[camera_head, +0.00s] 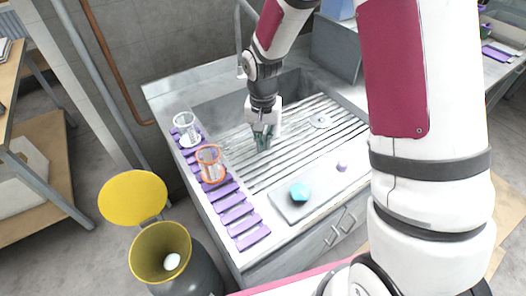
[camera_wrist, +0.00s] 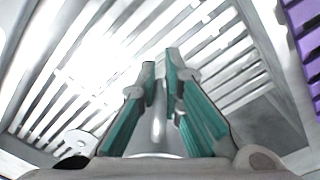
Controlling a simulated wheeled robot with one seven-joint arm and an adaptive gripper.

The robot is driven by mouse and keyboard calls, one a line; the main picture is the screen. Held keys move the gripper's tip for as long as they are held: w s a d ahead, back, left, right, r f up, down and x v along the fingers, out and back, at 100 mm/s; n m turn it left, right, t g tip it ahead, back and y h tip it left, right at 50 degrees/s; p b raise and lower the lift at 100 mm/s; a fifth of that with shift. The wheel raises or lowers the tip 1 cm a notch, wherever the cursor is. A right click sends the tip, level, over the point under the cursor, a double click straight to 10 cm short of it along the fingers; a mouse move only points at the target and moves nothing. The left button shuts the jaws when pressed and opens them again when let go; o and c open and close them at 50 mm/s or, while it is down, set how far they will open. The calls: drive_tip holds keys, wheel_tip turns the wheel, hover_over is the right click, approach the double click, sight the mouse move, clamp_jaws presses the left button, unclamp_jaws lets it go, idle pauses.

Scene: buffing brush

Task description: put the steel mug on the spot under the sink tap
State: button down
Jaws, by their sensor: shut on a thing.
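My gripper (camera_head: 262,140) is over the slatted metal sink grate (camera_head: 285,165), pointing down. In the wrist view the teal-padded fingers of my gripper (camera_wrist: 162,75) are closed around a shiny grey metal thing (camera_wrist: 158,125), which looks like the steel mug. Only a narrow strip of it shows between the fingers, and I cannot make it out in the head view. A thin grey upright pipe, apparently the tap (camera_head: 239,45), stands at the back of the sink, partly behind my arm. No marked spot under it is clear to see.
A clear glass (camera_head: 187,128) and an orange-rimmed glass (camera_head: 210,163) stand on the purple slatted mat (camera_head: 236,213) at left. A pale disc (camera_head: 320,121) lies on the grate. A teal object (camera_head: 300,191) and a purple knob (camera_head: 342,166) are at the front. A yellow bin (camera_head: 148,250) stands beside the counter.

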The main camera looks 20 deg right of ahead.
sight(264, 161)
wheel_tip(264, 161, down, 5)
drive_tip(key=shift+r+b, duration=0.15)
drive_tip(key=shift+b, duration=1)
drive_tip(key=shift+r, duration=0.1)
drive_tip(key=c, duration=1.7)
unclamp_jaws()
